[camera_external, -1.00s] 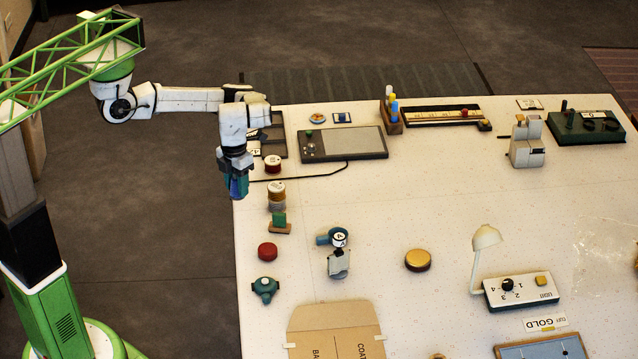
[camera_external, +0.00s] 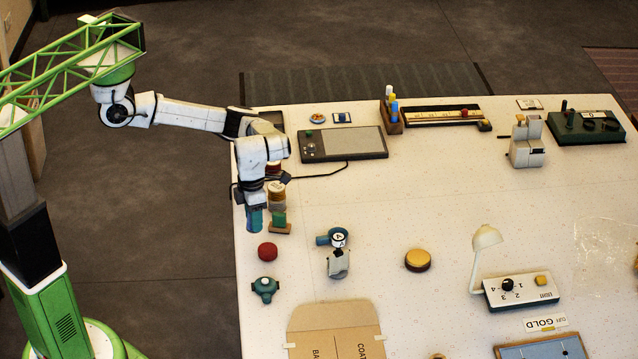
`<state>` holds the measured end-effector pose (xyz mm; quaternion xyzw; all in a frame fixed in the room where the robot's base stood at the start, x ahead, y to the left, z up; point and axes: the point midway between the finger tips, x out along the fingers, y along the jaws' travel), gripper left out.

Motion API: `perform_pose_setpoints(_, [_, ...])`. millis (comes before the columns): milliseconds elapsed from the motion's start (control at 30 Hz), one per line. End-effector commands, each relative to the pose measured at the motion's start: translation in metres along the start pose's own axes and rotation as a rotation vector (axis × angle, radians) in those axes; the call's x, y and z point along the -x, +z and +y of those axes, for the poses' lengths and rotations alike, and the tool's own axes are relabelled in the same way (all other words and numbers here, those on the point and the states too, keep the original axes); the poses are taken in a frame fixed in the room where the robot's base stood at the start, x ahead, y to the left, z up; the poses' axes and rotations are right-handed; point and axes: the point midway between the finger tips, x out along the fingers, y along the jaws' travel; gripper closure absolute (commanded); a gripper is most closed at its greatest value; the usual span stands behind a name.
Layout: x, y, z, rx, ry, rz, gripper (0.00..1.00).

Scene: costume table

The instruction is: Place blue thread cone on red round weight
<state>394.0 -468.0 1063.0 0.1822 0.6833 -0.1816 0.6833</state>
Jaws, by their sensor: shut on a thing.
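My gripper (camera_external: 252,203) is near the left edge of the white table, pointing down. It is shut on the blue thread cone (camera_external: 254,220), which hangs below the fingers. The fingers and the upper part of the cone are hard to make out. The red round weight (camera_external: 267,251) lies flat on the table, below and slightly right of the cone in the picture, apart from it. Its top looks bare.
A green block on a wooden base (camera_external: 280,221) and a tan-topped spool (camera_external: 277,190) stand close to the right of my gripper. A teal knob-like piece (camera_external: 265,288) lies in front of the red weight. A gold round weight (camera_external: 418,260) is farther right, with clear table around it.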

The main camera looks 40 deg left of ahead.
Motion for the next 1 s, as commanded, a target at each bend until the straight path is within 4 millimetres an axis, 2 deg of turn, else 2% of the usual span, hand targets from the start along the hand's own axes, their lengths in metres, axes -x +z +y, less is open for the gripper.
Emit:
perform_pose_setpoints(200, [-0.025,0.02,-0.007,0.002,0.001,0.001,0.88])
perform_pose_setpoints(433, [-0.037,0.029,-0.01,0.003,0.001,0.0,0.88])
perform_pose_setpoints(667, [-0.066,0.03,-0.011,0.002,0.0,-0.001,0.88])
perform_pose_setpoints(1000, [-0.071,0.03,-0.011,0.002,-0.001,-0.001,0.88])
